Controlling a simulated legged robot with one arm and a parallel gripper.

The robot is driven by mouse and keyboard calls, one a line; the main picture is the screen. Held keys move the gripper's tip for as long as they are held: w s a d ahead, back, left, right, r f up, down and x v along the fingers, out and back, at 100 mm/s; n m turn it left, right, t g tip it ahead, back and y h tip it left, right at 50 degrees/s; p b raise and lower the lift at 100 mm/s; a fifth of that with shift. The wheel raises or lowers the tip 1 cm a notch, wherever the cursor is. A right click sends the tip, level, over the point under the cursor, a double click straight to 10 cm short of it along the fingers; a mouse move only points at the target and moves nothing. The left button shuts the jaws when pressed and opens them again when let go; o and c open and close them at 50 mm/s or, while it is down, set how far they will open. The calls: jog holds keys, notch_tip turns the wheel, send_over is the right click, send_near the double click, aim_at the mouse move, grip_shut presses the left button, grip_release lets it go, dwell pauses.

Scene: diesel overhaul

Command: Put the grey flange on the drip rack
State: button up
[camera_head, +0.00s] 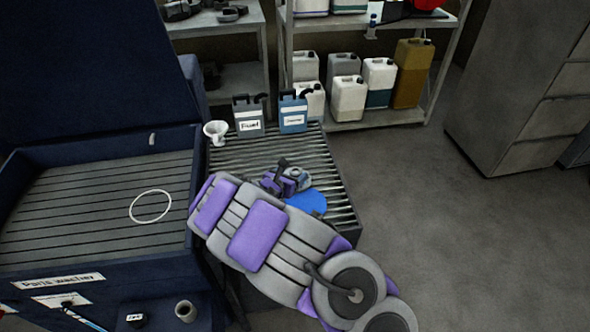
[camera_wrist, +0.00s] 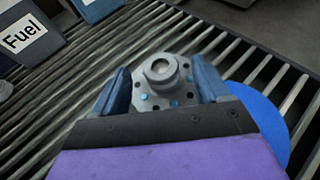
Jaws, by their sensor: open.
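The grey flange (camera_wrist: 163,70), with a round raised hub and several holes, lies on the slatted drip rack (camera_wrist: 262,62) in the wrist view. My gripper (camera_wrist: 160,80) is open, with one blue finger on each side of the flange. I cannot tell whether either finger touches it. In the head view my gripper (camera_head: 284,180) is low over the drip rack (camera_head: 232,158), and the flange (camera_head: 300,177) is partly hidden behind it. My arm covers the front part of the rack.
A blue disc (camera_head: 307,201) lies beside my gripper on the rack. A Fuel can (camera_head: 248,117), a blue can (camera_head: 293,113) and a white funnel (camera_head: 216,132) stand at the rack's back. The parts washer (camera_head: 90,205) is left, with a white ring (camera_head: 150,191). Floor at right is clear.

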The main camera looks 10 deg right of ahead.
jog(key=v, duration=0.3)
jog(key=p+v, duration=0.1)
jog(key=v, duration=0.3)
jog(key=shift+w+a+f, duration=0.1)
jog(key=shift+a, duration=0.4)
jog(key=shift+d, duration=0.4)
jog(key=s+d+r+m+g+h, duration=0.2)
jog(key=d+r+m, duration=0.3)
jog(key=d+r, duration=0.2)
jog(key=s+d+r+m+g+h, duration=0.1)
jog(key=s+d+r+m+g, duration=0.35)
jog(key=s+d+m, duration=0.35)
jog(key=s+d+r+m+g, duration=0.3)
jog(key=s+d+r+m, duration=0.25)
jog(key=s, duration=0.35)
jog(key=s+a+m+g+y, duration=0.25)
jog(key=s+m+y, duration=0.35)
jog(key=s, duration=0.8)
jog(key=s+a+m+y, duration=0.4)
jog(key=s+a+y, duration=0.1)
jog(key=s+a, duration=0.6)
jog(key=shift+s+a+r+g, duration=0.15)
jog(key=shift+s+a+g, duration=0.15)
jog(key=shift+s+a, duration=0.15)
